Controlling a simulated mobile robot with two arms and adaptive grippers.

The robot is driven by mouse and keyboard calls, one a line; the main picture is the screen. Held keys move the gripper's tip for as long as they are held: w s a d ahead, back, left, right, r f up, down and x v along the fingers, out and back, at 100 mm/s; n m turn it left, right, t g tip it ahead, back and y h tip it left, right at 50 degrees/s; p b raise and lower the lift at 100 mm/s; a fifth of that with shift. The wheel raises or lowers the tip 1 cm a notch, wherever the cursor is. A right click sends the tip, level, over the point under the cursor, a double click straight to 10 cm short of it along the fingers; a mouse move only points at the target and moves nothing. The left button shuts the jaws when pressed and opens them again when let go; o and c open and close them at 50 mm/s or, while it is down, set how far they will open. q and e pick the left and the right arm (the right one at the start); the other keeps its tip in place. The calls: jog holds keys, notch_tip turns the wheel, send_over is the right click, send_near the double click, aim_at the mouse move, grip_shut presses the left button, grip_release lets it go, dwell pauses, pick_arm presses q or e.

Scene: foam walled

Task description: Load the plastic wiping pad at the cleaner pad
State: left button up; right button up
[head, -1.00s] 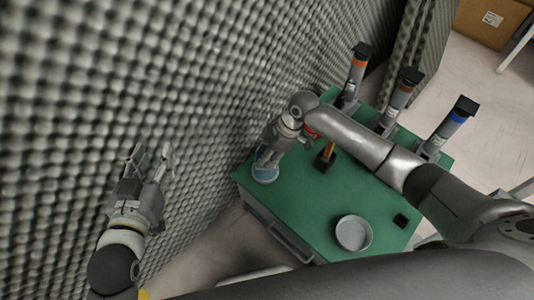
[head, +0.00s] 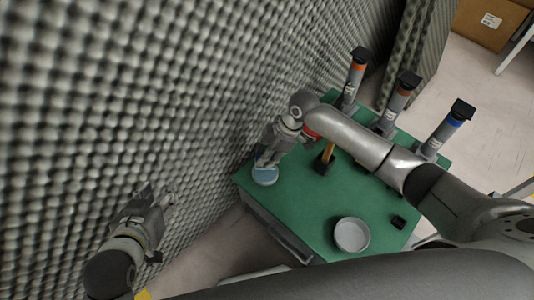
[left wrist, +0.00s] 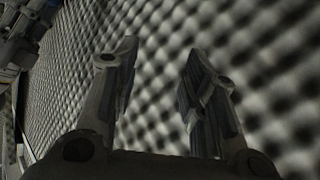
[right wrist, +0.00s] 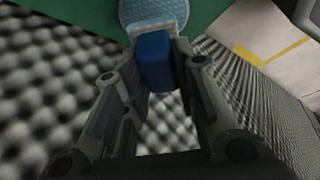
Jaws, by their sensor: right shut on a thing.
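A round light-blue textured pad (head: 265,176), which looks like the cleaner pad, lies at the left corner of the green table. It also shows at the top of the right wrist view (right wrist: 150,10). My right gripper (head: 266,160) is right over this pad. In the right wrist view its fingers (right wrist: 160,72) are shut on a blue block (right wrist: 156,58), which I take for the plastic wiping pad. The block's far end is close to the round pad; I cannot tell whether they touch. My left gripper (head: 156,192) is open and empty beside the foam wall, also in the left wrist view (left wrist: 160,75).
The green table (head: 300,210) carries a round grey dish (head: 351,234), a small black block (head: 398,222) and an orange-handled tool (head: 326,158). Several upright cylinders (head: 447,128) line its far side. The foam wall (head: 130,90) stands close along the left.

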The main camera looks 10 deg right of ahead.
jog(key=shift+r+p, duration=0.9)
jog(key=shift+p, duration=0.1)
pick_arm(q)
jog(key=s+a+f+g+y, duration=0.1)
jog(key=s+a+f+g, duration=0.1)
jog(key=s, duration=0.4)
jog(key=s+a+f+g, duration=0.2)
jog(key=s+f+g, duration=0.1)
jog(key=s+g, duration=0.2)
jog(key=shift+s+f+y+p, duration=0.3)
jog(key=shift+s+f+y, duration=0.1)
jog(key=shift+s, duration=0.15)
pick_arm(e)
jog(key=shift+r, duration=0.3)
